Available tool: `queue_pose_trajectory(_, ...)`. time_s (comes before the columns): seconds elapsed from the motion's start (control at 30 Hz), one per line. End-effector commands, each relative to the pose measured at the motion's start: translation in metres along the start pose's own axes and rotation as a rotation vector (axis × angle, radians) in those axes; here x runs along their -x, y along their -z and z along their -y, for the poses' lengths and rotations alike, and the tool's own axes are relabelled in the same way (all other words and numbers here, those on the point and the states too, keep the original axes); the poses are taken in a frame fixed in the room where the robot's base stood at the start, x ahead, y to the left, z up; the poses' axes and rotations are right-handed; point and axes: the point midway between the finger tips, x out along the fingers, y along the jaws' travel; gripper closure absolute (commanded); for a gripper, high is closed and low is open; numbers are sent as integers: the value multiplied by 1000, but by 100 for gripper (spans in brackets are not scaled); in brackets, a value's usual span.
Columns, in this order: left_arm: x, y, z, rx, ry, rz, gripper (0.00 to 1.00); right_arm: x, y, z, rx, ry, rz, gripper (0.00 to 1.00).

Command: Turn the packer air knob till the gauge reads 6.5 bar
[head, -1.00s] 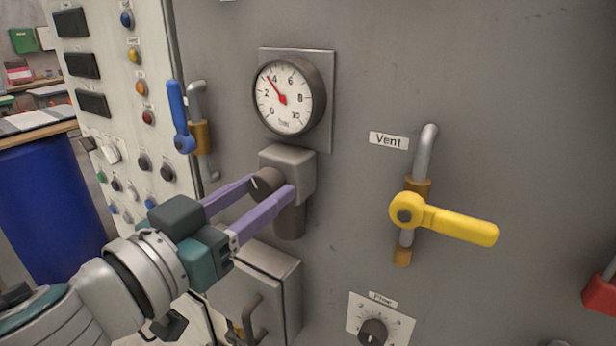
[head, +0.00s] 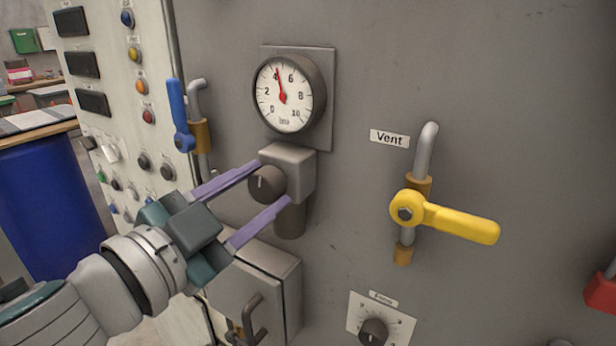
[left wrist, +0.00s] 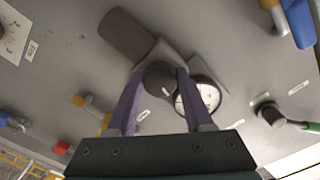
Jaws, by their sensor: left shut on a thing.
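The packer air knob (head: 263,186) is a dark round knob with a pale mark, on a grey regulator block (head: 292,165) below the gauge. The gauge (head: 290,98) has a white dial marked 0 to 10, and its red needle points at about 4. My left gripper (head: 275,182) has its two purple fingers on either side of the knob, shut on it. In the left wrist view the knob (left wrist: 160,80) sits between the fingertips, and the gauge (left wrist: 207,97) is partly hidden by a finger. My right gripper is not in view.
A yellow vent lever (head: 455,223) stands out from the panel to the right. A blue lever (head: 178,115) is to the left of the gauge. A flow dial (head: 373,331) and a grey box with a handle (head: 258,285) are below.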

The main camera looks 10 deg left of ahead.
Motion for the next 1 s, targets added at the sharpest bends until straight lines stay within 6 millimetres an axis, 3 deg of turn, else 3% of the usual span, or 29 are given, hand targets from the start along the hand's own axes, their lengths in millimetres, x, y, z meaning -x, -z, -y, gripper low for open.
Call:
queue_pose_trajectory(0.6, 0, 0, 1, -574, 0, -1, 100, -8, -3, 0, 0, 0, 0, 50)
queue_pose_trajectory(1.0, 0, 1, 1, -812, 0, -1, 100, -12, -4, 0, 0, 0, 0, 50)
